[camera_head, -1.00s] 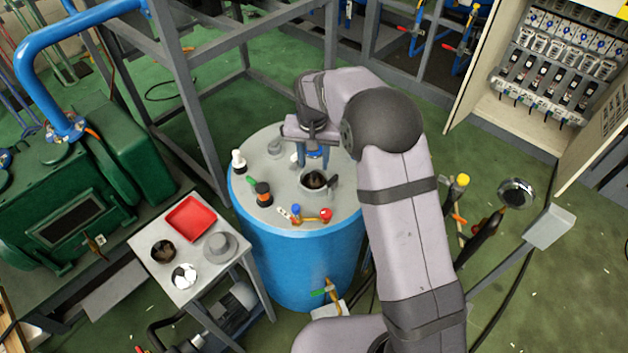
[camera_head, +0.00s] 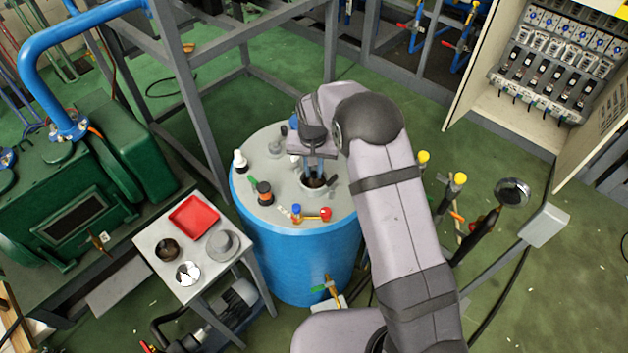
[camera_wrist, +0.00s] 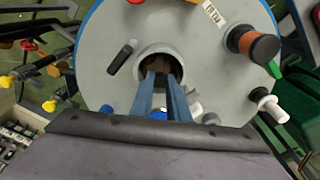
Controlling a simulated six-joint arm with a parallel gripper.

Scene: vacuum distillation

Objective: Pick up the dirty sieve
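The grey-topped blue drum (camera_head: 305,250) has a round collared opening (camera_head: 327,192) in its lid. Something dark brown, which looks like the dirty sieve (camera_wrist: 166,64), shows inside the opening in the wrist view. It is mostly hidden by the rim and my fingers. My gripper (camera_head: 318,176) points down at the opening, with its blue fingers apart. In the wrist view my gripper (camera_wrist: 161,77) has its fingertips at or just inside the opening, with a dark gap between them. I cannot tell whether they touch the sieve.
Around the opening stand an orange-and-black fitting (camera_head: 264,193), a white-and-black fitting (camera_head: 240,160) and a red-handled valve (camera_head: 325,214). The side table (camera_head: 146,239) holds a red tray (camera_head: 194,217), a dark-filled dish (camera_head: 167,250), a lighter dish (camera_head: 188,273) and a grey lid (camera_head: 222,243).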

